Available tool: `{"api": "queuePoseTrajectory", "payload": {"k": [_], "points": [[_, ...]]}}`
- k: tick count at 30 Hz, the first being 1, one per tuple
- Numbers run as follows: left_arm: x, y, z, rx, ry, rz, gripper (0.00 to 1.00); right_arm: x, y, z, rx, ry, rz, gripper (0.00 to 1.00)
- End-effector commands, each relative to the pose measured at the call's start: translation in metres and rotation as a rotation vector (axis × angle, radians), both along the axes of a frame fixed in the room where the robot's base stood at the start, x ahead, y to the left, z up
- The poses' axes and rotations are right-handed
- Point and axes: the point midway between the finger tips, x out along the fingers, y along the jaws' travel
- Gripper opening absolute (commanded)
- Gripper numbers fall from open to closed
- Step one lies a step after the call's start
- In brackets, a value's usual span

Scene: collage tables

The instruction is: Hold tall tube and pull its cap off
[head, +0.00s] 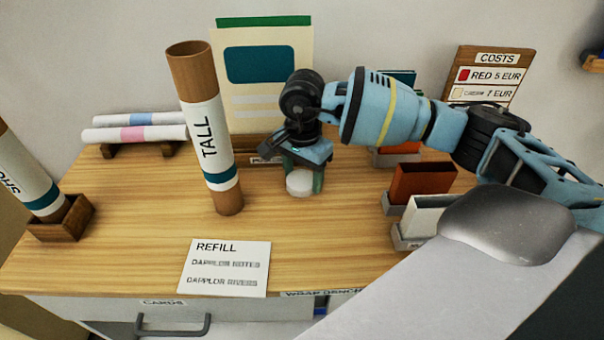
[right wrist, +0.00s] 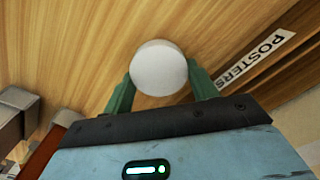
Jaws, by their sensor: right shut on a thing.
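The tall tube (head: 207,135) stands on the table in the head view, leaning a little, with a white label reading TALL, a teal band and brown ends. Its top end is bare brown with no white cap on it. My right gripper (head: 303,178) is right of the tube and apart from it. Its green fingers are shut on a round white cap (head: 300,184), also seen between the fingertips in the right wrist view (right wrist: 159,68). The cap is low over the table; I cannot tell if it touches the wood. My left gripper is not in view.
A short tube (head: 28,180) leans in a wooden holder (head: 62,220) at left. Rolled posters (head: 135,133) lie behind. A REFILL card (head: 226,268) is at the front. Red and white boxes (head: 420,182) stand at right. The wood (head: 300,235) before my right gripper is clear.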

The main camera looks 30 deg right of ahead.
Motion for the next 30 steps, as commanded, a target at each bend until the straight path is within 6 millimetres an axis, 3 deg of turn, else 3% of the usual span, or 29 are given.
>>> {"api": "queuePoseTrajectory", "payload": {"k": [2,3,8,20,30], "points": [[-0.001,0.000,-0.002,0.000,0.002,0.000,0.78,0.000,0.000,-0.004,0.000,0.002,0.000,0.34],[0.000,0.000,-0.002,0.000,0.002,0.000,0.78,0.000,0.000,-0.004,0.000,0.002,0.000,0.60],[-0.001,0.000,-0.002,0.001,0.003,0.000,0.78,0.000,0.000,-0.003,0.001,0.001,0.000,0.80],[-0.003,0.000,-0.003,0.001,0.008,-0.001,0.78,0.000,0.000,0.006,0.002,-0.002,0.000,0.80],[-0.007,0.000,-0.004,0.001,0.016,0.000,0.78,0.001,0.001,0.068,0.001,-0.003,0.001,0.80]]}}
